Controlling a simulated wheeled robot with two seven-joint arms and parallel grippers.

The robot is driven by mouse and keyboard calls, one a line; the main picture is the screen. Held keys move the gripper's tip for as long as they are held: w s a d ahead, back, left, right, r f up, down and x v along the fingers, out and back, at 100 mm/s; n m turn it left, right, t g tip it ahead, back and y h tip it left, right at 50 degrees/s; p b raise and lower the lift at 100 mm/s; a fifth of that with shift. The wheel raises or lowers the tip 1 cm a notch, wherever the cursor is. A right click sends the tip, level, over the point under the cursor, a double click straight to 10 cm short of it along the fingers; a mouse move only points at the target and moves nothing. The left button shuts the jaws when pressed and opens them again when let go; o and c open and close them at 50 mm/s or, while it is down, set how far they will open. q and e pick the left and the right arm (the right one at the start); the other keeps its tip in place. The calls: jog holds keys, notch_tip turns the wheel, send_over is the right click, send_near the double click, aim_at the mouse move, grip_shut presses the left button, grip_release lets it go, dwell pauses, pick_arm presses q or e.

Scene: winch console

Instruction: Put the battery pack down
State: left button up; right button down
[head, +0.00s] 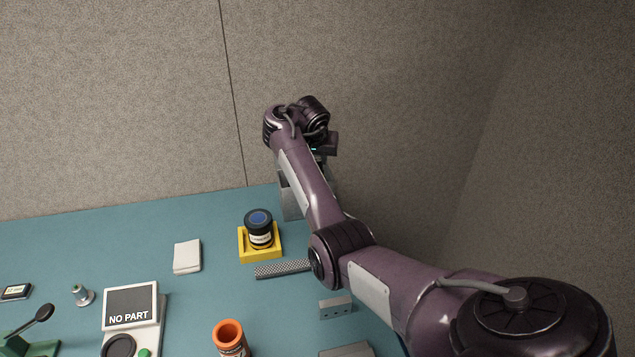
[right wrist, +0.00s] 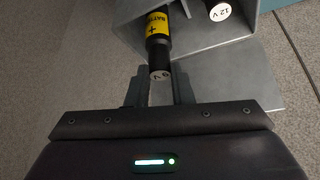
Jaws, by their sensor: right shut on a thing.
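My right gripper (right wrist: 160,80) is shut on a battery pack (right wrist: 158,48), a black cylinder with a yellow label marked with a plus sign. Its pale end cap faces the wrist camera, and its far end reaches into the mouth of a grey metal box (right wrist: 215,50). I cannot tell whether the pack touches the box. A second cylinder (right wrist: 219,11) with a "12 V" end cap is inside the box. In the head view the grey box (head: 289,199) stands at the back right of the table, partly behind my right arm, which hides the pack and fingertips. My left gripper is out of view.
A yellow tray (head: 259,257) with a dark jar (head: 259,226) stands left of the box. A checkered strip (head: 282,269), a grey block (head: 335,307) and an orange cup (head: 229,335) are nearer. A pale pad (head: 187,256) and a "NO PART" device (head: 130,305) are further left.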

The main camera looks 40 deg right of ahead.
jog(key=shift+f+b, duration=0.3)
jog(key=shift+f, duration=2.35)
jog(key=shift+s+f, duration=0.1)
jog(key=c, duration=1.6)
grip_release()
jog(key=shift+o, duration=0.2)
jog(key=shift+r, duration=0.3)
jog(key=p+v, duration=1)
jog(key=v, duration=0.1)
jog(key=shift+s+a+r+p, duration=0.15)
jog(key=shift+s+r+p, duration=0.05)
jog(key=shift+r+p, duration=0.15)
jog(key=shift+f, duration=0.1)
